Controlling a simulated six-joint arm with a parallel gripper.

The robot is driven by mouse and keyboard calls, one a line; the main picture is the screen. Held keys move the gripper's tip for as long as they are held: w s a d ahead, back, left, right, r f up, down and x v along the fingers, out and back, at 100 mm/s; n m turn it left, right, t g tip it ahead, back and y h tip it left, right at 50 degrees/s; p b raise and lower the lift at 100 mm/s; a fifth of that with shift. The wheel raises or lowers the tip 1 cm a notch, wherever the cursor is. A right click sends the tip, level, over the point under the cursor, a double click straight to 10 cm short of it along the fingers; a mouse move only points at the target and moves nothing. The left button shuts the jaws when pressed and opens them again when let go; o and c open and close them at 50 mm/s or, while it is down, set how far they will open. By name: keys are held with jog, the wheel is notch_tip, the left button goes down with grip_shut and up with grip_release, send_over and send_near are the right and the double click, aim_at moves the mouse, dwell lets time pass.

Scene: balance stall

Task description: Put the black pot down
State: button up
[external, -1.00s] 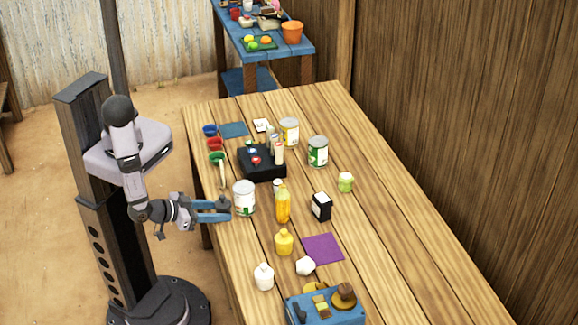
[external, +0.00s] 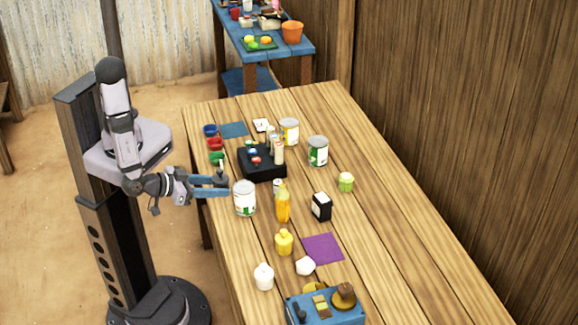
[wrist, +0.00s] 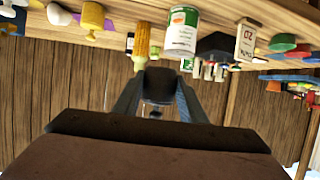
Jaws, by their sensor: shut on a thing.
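The black pot (wrist: 158,80) shows in the wrist view as a small dark shape between my two blue fingers, at the fingertips. My gripper (external: 224,191) is shut on it in the external view, at the left edge of the wooden table (external: 380,230). The fingers point right, just left of a large white can (external: 245,198). The pot is small and partly hidden by the fingers in the external view. I cannot tell how far above the table it is.
Red (external: 215,144), blue (external: 210,130) and green (external: 217,157) bowls stand behind my gripper. A black box (external: 262,163) with bottles is to the right. A purple mat (external: 323,248) lies bare. The table's right side is clear.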

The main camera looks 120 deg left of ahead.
jog(key=shift+r, duration=0.95)
jog(key=w+d+f+m+t+h+b, duration=0.1)
jog(key=w+d+f+b, duration=0.15)
jog(key=w, duration=0.55)
jog(key=w+d+f+m+t+b, duration=0.1)
jog(key=w+f+b, duration=0.15)
jog(key=w, duration=0.65)
jog(key=w+d+f+h+b, duration=0.1)
jog(key=w+d+f, duration=0.15)
jog(key=w, duration=0.55)
jog(key=w+a+r+m+t+h+b, duration=0.1)
jog(key=w+a+r+m+h+b, duration=0.2)
jog(key=w, duration=0.6)
jog(key=w+a+r+m+t+h+b, duration=0.15)
jog(key=w+a+r, duration=0.3)
jog(key=w, duration=0.55)
send_over(352, 274)
jog(key=shift+f, duration=2.65)
jog(key=shift+y, duration=0.55)
jog(key=shift+a+f+b, duration=0.1)
jog(key=shift+f+b, duration=1.85)
jog(key=shift+f, duration=3)
